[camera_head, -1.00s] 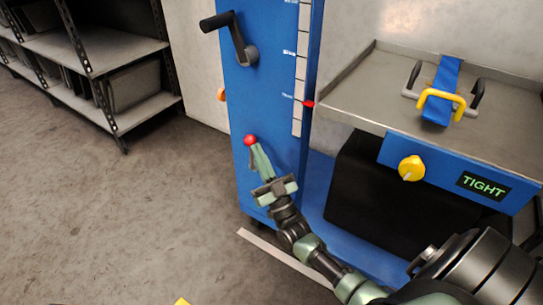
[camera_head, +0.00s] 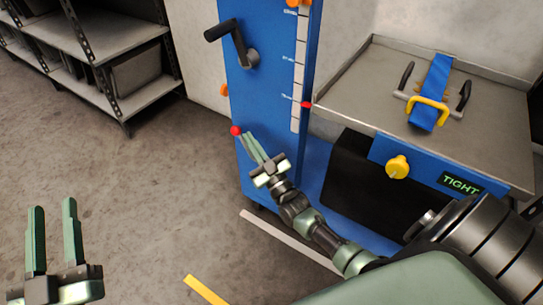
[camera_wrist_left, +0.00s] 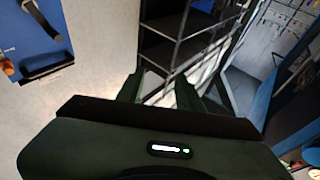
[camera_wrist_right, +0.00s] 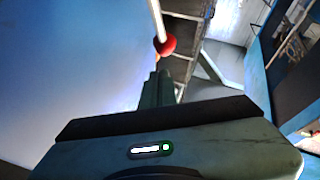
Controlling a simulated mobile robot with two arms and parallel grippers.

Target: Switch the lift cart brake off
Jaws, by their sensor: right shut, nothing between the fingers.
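The blue lift cart column (camera_head: 270,120) stands at the centre of the head view. A red ball knob (camera_head: 236,131), likely the brake lever's, is at the column's lower left edge. In the right wrist view the red knob (camera_wrist_right: 166,45) sits on a pale rod just beyond the fingertips. My right gripper (camera_head: 247,135) is shut and empty, its tips close to the right of the knob; I cannot tell if they touch. My left gripper (camera_head: 53,205) is open and empty over the floor at lower left; its fingers also show in the left wrist view (camera_wrist_left: 158,88).
A black crank handle (camera_head: 236,44) sticks out from the column above. To the right is a steel tray (camera_head: 490,125) with a blue strap (camera_head: 432,85), a yellow knob (camera_head: 397,167) and a "TIGHT" display (camera_head: 461,184). Shelves (camera_head: 110,50) stand at the back left; the floor between is clear.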

